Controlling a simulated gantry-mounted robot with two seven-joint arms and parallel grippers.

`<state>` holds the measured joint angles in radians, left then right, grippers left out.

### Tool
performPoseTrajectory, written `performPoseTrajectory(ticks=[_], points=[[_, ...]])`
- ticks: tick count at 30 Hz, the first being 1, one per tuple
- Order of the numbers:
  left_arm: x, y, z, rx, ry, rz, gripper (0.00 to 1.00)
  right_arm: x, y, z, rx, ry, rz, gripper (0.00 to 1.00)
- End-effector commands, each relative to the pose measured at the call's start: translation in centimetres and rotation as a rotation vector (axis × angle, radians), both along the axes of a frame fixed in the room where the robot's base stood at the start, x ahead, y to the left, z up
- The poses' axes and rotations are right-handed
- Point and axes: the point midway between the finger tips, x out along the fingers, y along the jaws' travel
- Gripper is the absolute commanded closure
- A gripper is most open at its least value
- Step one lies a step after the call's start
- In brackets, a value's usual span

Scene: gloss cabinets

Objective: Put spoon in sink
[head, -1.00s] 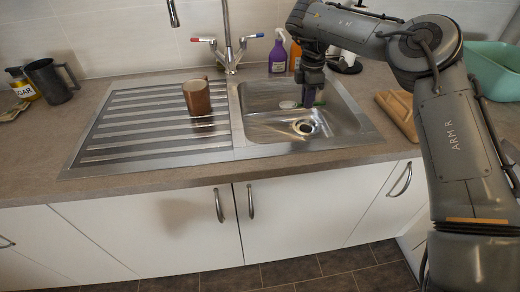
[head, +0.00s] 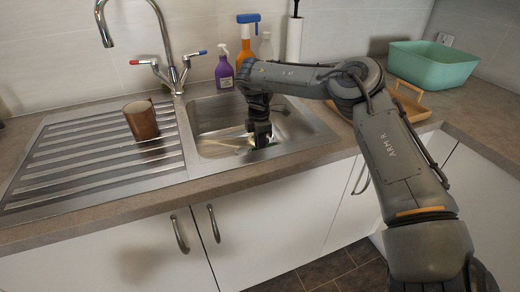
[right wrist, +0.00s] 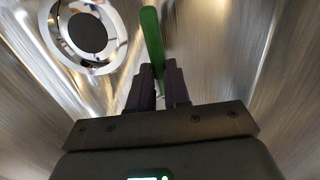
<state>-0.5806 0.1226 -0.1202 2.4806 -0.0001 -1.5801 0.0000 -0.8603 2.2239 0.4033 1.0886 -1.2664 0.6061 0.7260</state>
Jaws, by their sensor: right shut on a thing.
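My right gripper (head: 261,138) reaches down into the steel sink basin (head: 206,115), near its front. In the right wrist view, the gripper (right wrist: 159,88) is shut on a narrow green piece (right wrist: 152,42), which looks like the handle of the spoon. The handle points away from the fingers over the basin floor. The round drain (right wrist: 88,33) lies to its left. The spoon's bowl is not clear in either view, and I cannot tell whether the spoon touches the basin floor. My left gripper is not in view.
A brown mug (head: 142,121) stands on the ridged drainer (head: 75,152) left of the basin. The tap (head: 172,60) rises behind. A purple bottle (head: 223,72) and an orange spray bottle (head: 245,48) stand behind the sink. A teal tub (head: 432,66) sits at right.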

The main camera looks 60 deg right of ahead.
Motion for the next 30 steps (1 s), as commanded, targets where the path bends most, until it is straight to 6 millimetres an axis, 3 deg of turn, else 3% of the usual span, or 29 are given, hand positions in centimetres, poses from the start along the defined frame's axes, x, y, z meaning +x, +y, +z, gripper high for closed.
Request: performPoseTrajectory(ticks=[4,17,18,23,30], points=[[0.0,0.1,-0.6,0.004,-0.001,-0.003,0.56,-0.1,0.0,-2.1,0.001,0.002,-0.001,1.0],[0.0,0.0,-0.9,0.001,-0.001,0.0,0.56,0.0,0.0,-2.6,-0.001,0.001,0.0,1.0],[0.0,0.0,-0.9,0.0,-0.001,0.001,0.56,0.0,0.0,-2.6,-0.001,0.001,0.0,0.82],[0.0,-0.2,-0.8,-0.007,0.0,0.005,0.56,0.0,0.0,-2.5,-0.001,0.001,0.0,0.58],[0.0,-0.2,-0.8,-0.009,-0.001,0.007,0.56,0.0,0.0,-2.5,-0.001,0.001,0.0,0.58]])
